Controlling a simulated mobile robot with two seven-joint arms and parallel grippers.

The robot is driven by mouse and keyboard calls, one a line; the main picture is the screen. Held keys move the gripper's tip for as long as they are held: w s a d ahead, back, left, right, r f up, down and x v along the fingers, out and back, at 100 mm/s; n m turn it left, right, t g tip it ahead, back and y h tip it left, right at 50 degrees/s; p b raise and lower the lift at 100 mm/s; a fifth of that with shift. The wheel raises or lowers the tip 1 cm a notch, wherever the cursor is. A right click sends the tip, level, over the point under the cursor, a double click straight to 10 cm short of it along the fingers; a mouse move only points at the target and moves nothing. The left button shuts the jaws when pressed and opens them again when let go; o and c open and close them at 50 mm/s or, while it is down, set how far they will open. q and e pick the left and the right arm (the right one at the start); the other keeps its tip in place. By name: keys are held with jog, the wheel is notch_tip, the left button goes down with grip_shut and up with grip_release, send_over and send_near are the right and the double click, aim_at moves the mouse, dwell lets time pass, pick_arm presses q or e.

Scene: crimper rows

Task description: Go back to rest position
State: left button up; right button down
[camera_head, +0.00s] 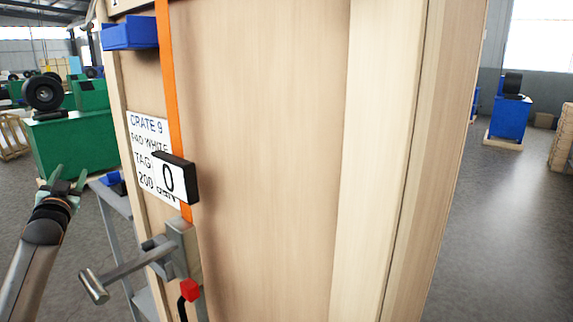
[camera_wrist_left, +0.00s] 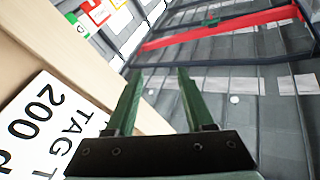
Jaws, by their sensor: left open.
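My left gripper (camera_head: 66,179) is at the left of the head view, raised beside the crate and apart from it. Its two green fingers are spread with nothing between them, and the left wrist view also shows the open fingers (camera_wrist_left: 160,95). A tall wooden crate (camera_head: 270,150) fills the middle of the head view. It carries a white label (camera_head: 146,135) reading "CRATE 9", and part of the label shows in the left wrist view (camera_wrist_left: 45,125). My right gripper is not in view.
An orange strap (camera_head: 170,100) runs down the crate past a black-and-white block marked 0 (camera_head: 175,178). A metal handle tool (camera_head: 130,268) with a red part sticks out below. A blue bin (camera_head: 130,34) is above.

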pick_arm(q)
jog(key=s+d+f+g+h, duration=0.15)
jog(key=d+f, duration=0.25)
jog(key=f, duration=0.6)
jog(key=s+d+f+g+h, duration=0.15)
jog(key=d+f, duration=0.35)
jog(key=f, duration=0.6)
jog(key=s+d+f+m+g+h, duration=0.1)
jog(key=s+d+f+h, duration=0.1)
jog(key=s+d+f, duration=0.5)
jog(key=s+d+f+m+g+h, duration=0.15)
jog(key=s+d+f, duration=0.3)
jog(key=f, duration=0.45)
jog(key=s+d+f+g+h, duration=0.1)
jog(key=s+d+f, duration=0.3)
jog(key=s, duration=0.3)
jog(key=s+d+f+g+h, duration=0.1)
jog(key=s+d+f, duration=0.25)
jog(key=s, duration=0.35)
jog(key=s+d+f+g+h, duration=0.1)
jog(key=s+d+f, duration=0.2)
jog(key=s+d, duration=0.3)
jog(key=s+d+r+g+p, duration=0.1)
jog(key=s+d+r+p, duration=0.1)
jog(key=s, duration=0.6)
jog(key=shift+s+d+r+n+p, duration=0.15)
jog(key=shift+s+r+n+p, duration=0.1)
jog(key=shift+r+n+p, duration=0.5)
